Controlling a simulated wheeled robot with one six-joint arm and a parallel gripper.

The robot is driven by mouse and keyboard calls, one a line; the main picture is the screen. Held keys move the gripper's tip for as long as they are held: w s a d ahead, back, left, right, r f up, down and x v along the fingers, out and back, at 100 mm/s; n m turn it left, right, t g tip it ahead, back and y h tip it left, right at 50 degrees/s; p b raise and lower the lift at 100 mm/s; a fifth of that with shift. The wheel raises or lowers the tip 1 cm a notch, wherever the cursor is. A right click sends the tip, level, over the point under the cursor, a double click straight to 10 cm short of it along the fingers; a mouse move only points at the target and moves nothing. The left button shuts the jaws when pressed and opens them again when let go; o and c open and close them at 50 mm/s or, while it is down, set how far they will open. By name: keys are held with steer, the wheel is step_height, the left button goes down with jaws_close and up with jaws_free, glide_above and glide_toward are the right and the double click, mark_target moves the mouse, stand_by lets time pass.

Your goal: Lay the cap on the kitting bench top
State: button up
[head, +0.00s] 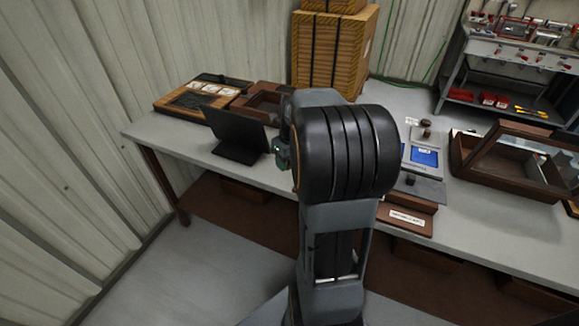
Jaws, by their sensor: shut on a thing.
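The kitting bench (180,138) has a long pale grey top that runs across the view from left to right. My own arm stands upright in the middle and blocks part of the bench. I cannot make out my gripper's fingers; they are hidden behind the thick dark arm joint. A small greenish part shows at the left edge of that joint, and I cannot tell what it is. I cannot make out the cap in this view.
A dark tablet on a stand (237,134) and a wooden tray (197,95) stand on the left. A blue-screened device (424,156) and a glass-lidded wooden case (512,168) stand on the right. Strapped crates (334,50) rise behind. Bare top shows at the front left.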

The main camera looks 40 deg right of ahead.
steer(key=w+d+f, duration=0.1)
steer(key=w+f, duration=0.1)
steer(key=w+d+f, duration=0.1)
steer(key=w+f, duration=0.1)
steer(key=w+d+f, duration=0.1)
steer(key=f, duration=0.1)
steer(key=shift+w+d, duration=0.15)
steer(key=shift+w, duration=0.25)
steer(key=shift+w+d+f, duration=0.25)
steer(key=shift+w+f, duration=0.2)
steer(key=shift+f, duration=1.7)
steer(key=shift+f, duration=0.2)
steer(key=o, duration=0.9)
